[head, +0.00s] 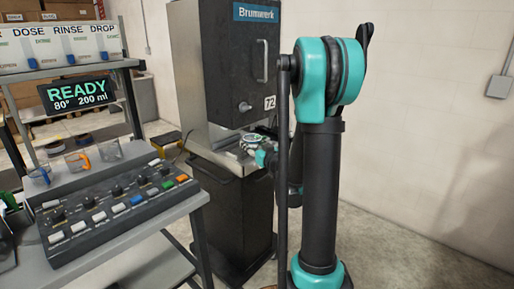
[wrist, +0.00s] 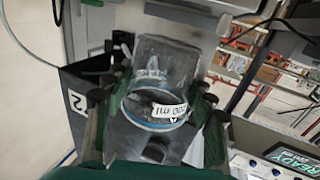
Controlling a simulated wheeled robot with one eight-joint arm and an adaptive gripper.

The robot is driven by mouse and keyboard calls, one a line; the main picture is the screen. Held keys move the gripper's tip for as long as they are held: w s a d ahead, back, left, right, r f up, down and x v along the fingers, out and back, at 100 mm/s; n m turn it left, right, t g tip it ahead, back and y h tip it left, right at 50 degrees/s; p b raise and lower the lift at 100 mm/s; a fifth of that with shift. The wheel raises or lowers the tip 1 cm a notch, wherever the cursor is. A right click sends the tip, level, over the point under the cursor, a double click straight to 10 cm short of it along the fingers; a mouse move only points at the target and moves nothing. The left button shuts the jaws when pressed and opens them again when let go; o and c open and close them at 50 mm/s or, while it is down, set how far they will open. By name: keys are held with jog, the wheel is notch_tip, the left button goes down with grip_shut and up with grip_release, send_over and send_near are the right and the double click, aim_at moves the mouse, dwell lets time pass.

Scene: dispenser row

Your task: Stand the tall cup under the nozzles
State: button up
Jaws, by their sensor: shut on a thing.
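My gripper (wrist: 153,100) is shut on a clear cup (wrist: 160,120) with a blue ring and a white label ending in "00 ml". In the wrist view its dark finger pads press on the cup from both sides. In the head view my gripper (head: 262,153) is at the front of the tall black Brunwerk cabinet (head: 222,62), over its metal ledge, with the small cup (head: 252,142) in it. Whether the cup touches the ledge is not clear. My arm partly hides this area. I cannot make out the nozzles for certain.
Clear cups (head: 78,160) with coloured handles stand behind a button panel (head: 120,205). The floor at right is clear up to the wall.

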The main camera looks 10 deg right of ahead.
jog(key=x, duration=0.5)
jog(key=a+x, duration=0.1)
jog(key=x, duration=0.2)
jog(key=shift+s+a+f, duration=0.1)
jog(key=shift+a+f, duration=0.05)
jog(key=shift+f, duration=1.15)
jog(key=shift+f, duration=0.65)
jog(key=o, duration=1)
jog(key=shift+s, duration=0.15)
